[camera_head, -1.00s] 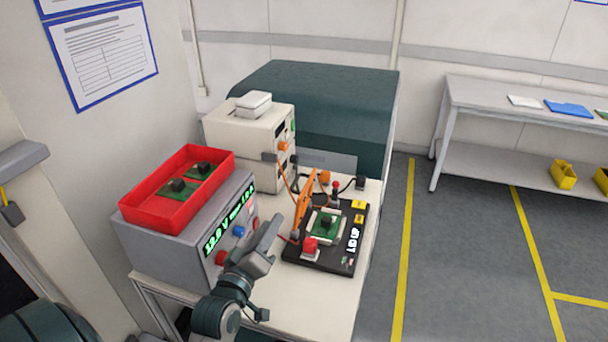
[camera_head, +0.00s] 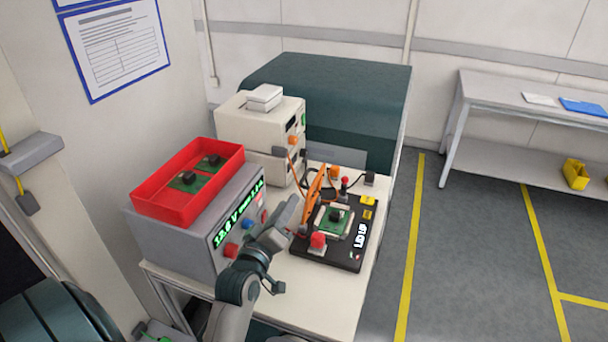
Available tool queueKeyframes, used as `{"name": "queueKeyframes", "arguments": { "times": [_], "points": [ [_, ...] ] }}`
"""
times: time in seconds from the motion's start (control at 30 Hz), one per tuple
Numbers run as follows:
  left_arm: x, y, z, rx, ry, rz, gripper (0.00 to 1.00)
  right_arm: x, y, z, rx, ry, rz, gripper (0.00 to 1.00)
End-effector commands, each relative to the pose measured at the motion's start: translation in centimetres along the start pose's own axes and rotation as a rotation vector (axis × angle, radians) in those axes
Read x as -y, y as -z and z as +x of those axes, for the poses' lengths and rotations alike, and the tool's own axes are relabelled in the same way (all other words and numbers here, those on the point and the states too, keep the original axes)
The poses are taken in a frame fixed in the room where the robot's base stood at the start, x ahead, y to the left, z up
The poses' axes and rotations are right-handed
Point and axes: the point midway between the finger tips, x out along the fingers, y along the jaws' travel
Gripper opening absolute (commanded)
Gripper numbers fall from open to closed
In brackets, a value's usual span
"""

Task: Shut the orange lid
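The orange lid (camera_head: 314,192) stands raised, nearly upright, at the left side of the black test fixture (camera_head: 332,255). The fixture holds a green circuit board (camera_head: 333,227) with a dark part on it, and its label reads "LID UP". My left gripper (camera_head: 290,210) is just left of and in front of the lid, near its lower end; whether it touches the lid I cannot tell. Its fingers look like one grey block, so their opening is not clear. My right gripper is not in view.
A grey power supply (camera_head: 180,243) with a lit display stands left of my gripper, carrying a red tray (camera_head: 165,207) of boards. White instruments (camera_head: 245,130) stand behind. Cables run behind the lid. Floor at right is clear.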

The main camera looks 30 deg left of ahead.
Motion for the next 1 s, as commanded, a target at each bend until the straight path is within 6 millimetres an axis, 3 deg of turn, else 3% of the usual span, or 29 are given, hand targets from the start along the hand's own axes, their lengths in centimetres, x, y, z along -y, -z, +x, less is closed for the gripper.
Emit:
{"name": "queueKeyframes", "arguments": {
  "times": [0.6, 0.8, 1.0],
  "points": [
    [-0.2, 0.1, 10.8, 0.001, 0.000, 0.000, 0.27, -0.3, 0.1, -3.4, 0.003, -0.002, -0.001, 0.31],
    [-0.1, 0.1, 12.6, 0.000, 0.000, 0.000, 0.27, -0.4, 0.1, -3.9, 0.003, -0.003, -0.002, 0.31],
    [0.0, 0.0, 13.1, 0.000, 0.000, 0.000, 0.27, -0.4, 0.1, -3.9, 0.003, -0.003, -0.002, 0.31]
  ]
}}
